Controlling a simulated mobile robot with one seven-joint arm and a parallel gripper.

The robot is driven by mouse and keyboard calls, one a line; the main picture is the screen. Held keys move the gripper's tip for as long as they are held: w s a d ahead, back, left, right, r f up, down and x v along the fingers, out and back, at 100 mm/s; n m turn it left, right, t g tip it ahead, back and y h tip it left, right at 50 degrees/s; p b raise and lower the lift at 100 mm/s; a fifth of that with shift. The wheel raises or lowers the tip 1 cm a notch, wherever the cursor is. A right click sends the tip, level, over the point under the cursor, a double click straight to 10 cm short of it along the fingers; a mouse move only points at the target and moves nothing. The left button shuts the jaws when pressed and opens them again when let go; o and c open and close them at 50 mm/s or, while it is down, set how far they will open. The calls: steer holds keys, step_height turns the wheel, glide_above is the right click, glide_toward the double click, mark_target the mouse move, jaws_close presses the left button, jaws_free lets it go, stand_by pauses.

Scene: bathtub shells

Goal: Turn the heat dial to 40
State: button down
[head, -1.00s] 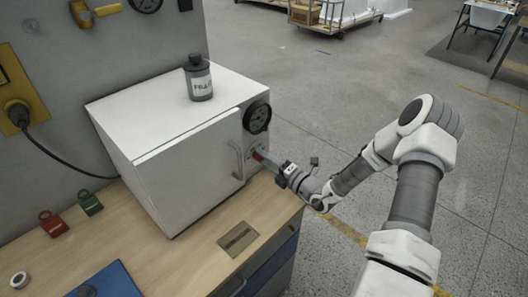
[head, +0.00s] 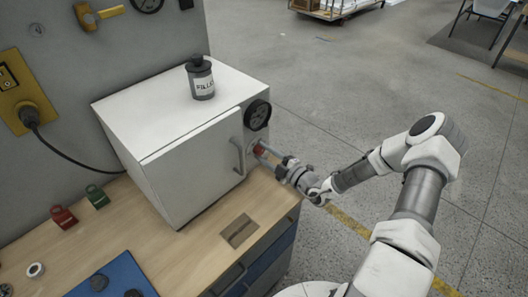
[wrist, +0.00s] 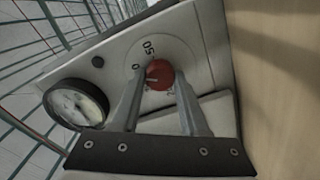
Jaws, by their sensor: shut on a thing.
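The heat dial (wrist: 160,75) is a small red knob on a round scale plate on the white oven's front panel. In the head view the dial (head: 258,150) shows below the black gauge, partly hidden by the fingers. My gripper (wrist: 157,78) is shut on the dial, one finger on each side of it; it also shows in the head view (head: 264,153). A pale pointer mark on the dial faces left in the wrist view. The marks "50" and "0" are readable; other figures are hidden behind the fingers, so I cannot tell the exact setting.
The white oven (head: 195,160) stands on a wooden bench (head: 140,230), its door handle (head: 239,158) just left of my gripper. A black gauge (head: 257,114) sits above the dial. A labelled bottle (head: 202,80) stands on top. Open floor lies to the right.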

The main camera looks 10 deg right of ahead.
stand_by(0.5)
steer(key=shift+c, duration=2.1)
jaws_free()
steer(key=b+v, duration=0.2)
steer(key=v, duration=1.5)
steer(key=shift+s+d, duration=0.2)
